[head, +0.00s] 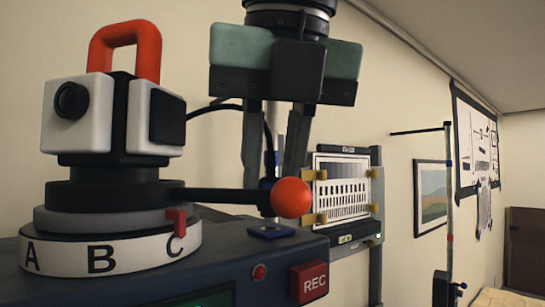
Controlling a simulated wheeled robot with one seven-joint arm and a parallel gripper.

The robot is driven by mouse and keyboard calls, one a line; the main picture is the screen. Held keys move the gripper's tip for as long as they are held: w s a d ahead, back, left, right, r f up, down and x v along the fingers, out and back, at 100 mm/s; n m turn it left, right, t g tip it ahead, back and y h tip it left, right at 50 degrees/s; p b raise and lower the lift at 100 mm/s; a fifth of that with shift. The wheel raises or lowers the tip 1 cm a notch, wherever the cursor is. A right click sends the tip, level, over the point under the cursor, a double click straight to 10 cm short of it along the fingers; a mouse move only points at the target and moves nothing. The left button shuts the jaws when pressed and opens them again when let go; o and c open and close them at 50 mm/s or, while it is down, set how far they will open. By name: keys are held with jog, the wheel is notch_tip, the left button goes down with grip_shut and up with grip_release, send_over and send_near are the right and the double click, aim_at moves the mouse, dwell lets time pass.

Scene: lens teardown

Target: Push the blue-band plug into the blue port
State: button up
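My gripper (272,172) points straight down at the middle of the head view, with its two dark fingers on either side of the upright blue-band plug (267,184). The gripper looks shut on the plug, but the orange ball in front hides part of the right fingertip and the plug's side. A thin black cable runs from the plug up between the fingers and off to the left. The blue port (270,232) is a dark blue square on the console top, directly below the plug. Whether the plug's lower end touches the port is hard to see.
An orange ball (291,198) on a black lever (225,195) stands close in front of the plug. The lever joins a turret (112,220) marked A, B, C with a white and black head. The console (225,265) has a REC button (309,282). A panel (341,189) stands behind.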

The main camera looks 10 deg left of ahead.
jog(key=shift+f+b, duration=0.4)
jog(key=shift+f, duration=0.15)
jog(key=o, duration=1)
